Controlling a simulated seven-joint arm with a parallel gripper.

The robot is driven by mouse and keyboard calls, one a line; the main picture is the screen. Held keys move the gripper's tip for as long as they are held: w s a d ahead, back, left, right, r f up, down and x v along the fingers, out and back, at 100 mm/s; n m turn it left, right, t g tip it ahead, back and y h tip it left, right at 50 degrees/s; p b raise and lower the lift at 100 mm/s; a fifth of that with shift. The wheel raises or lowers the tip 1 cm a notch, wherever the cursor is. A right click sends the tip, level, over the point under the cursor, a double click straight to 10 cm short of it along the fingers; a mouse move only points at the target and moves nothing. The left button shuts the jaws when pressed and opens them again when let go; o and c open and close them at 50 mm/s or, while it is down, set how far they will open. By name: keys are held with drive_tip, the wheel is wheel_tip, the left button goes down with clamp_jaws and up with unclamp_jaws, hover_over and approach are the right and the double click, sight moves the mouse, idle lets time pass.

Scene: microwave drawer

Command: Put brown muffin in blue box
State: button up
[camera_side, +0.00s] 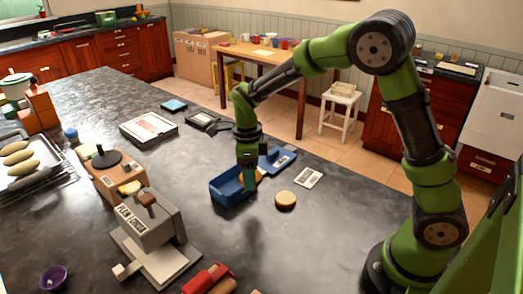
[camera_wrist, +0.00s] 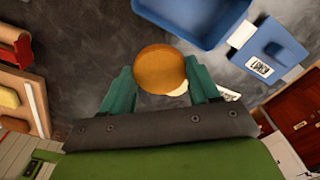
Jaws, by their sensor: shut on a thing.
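My gripper (camera_side: 249,182) points down, its teal fingers shut on the brown muffin (camera_wrist: 160,68). In the wrist view the muffin is round and sits between both fingertips. In the side view only a small orange-brown part of it (camera_side: 258,175) shows beside the fingers. The open blue box (camera_side: 232,190) stands on the dark counter; in the side view the gripper overlaps its right end. In the wrist view the box (camera_wrist: 190,22) lies beyond the muffin, up and to the right, with a visible gap. The muffin appears held above the counter.
A round tan item (camera_side: 285,200) lies right of the box. A blue piece with a white label (camera_side: 278,160) and a white card (camera_side: 308,178) lie behind it. A grey machine (camera_side: 152,225) and red items (camera_side: 207,280) stand at front left. Counter in front of the box is clear.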

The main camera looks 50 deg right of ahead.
sight(233, 182)
drive_tip(key=w+d+r+m, duration=0.1)
drive_tip(key=w+m, duration=0.2)
drive_tip(key=w, duration=0.5)
drive_tip(key=f, duration=0.9)
drive_tip(key=shift+s+a, duration=0.1)
drive_tip(key=shift+s, duration=0.2)
drive_tip(key=o, duration=1)
drive_tip(key=shift+f, duration=0.15)
drive_tip(key=shift+o, duration=0.2)
